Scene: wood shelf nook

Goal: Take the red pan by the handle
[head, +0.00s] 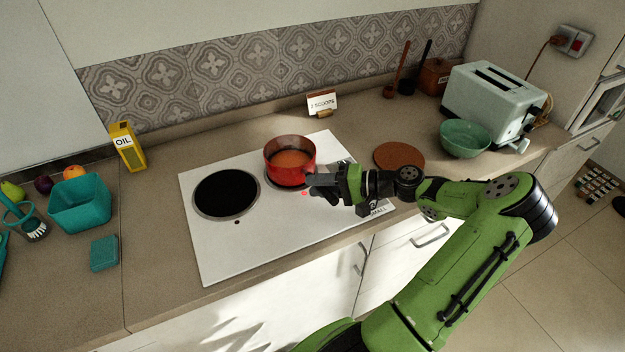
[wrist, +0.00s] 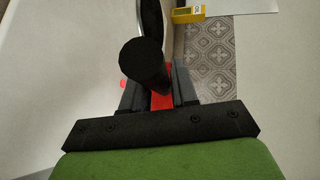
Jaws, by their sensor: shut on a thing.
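The red pan (head: 289,174) sits on the rear right burner of the white hob, upright, with something orange-brown inside. My gripper (head: 312,183) is at the pan's near right side, where the handle is mostly hidden by my fingers in the head view. In the wrist view, my gripper (wrist: 158,92) is shut on a red strip, which appears to be part of the pan's handle (wrist: 161,101). A dark round-ended piece (wrist: 145,65) stands out above it and covers part of the view.
The white hob (head: 250,250) has an empty front left burner (head: 226,193). A brown round board (head: 399,157), green bowl (head: 465,138) and toaster (head: 497,100) stand to the right. A small sign (head: 322,104) is behind the pan. A yellow oil carton (head: 128,147) stands left.

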